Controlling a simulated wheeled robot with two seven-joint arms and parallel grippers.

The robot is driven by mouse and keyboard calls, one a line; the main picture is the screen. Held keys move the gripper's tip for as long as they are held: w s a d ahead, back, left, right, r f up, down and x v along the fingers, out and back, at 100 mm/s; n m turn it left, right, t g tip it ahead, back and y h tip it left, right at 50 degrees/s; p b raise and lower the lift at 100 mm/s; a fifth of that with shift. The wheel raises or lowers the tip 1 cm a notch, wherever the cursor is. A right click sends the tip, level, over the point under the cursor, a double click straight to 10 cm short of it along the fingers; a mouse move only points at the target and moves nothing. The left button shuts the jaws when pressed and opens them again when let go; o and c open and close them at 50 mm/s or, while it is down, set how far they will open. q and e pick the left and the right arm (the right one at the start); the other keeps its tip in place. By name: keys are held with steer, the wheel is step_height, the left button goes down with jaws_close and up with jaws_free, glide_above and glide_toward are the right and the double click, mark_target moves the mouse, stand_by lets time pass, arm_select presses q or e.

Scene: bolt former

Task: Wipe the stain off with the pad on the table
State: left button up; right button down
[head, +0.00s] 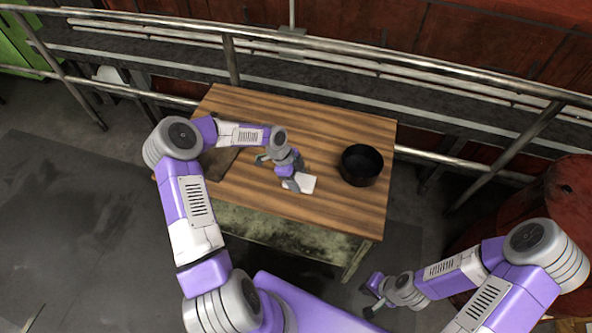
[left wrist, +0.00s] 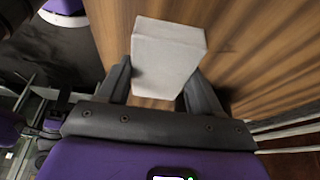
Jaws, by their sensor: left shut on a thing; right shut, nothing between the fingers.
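The white pad (head: 304,183) is a pale block over the wooden table (head: 330,120), near its front middle. My left gripper (head: 290,180) is shut on it; in the left wrist view the pad (left wrist: 168,55) sits between the two dark fingers (left wrist: 155,85). I cannot tell whether the pad touches the table top. A dark brown flat patch (head: 216,163) shows at the table's left, partly hidden by my left arm; I cannot tell whether it is the stain or a board. My right gripper (head: 371,300) is shut and empty, in front of the table and off it.
A black round pot (head: 361,165) stands on the table right of the pad. A metal railing (head: 420,65) runs behind the table. A red drum (head: 560,195) stands at the right. The table's back and middle are mostly clear.

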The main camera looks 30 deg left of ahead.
arm_select(q)
steer(key=shift+r+p, duration=0.75)
steer(key=shift+r, duration=0.8)
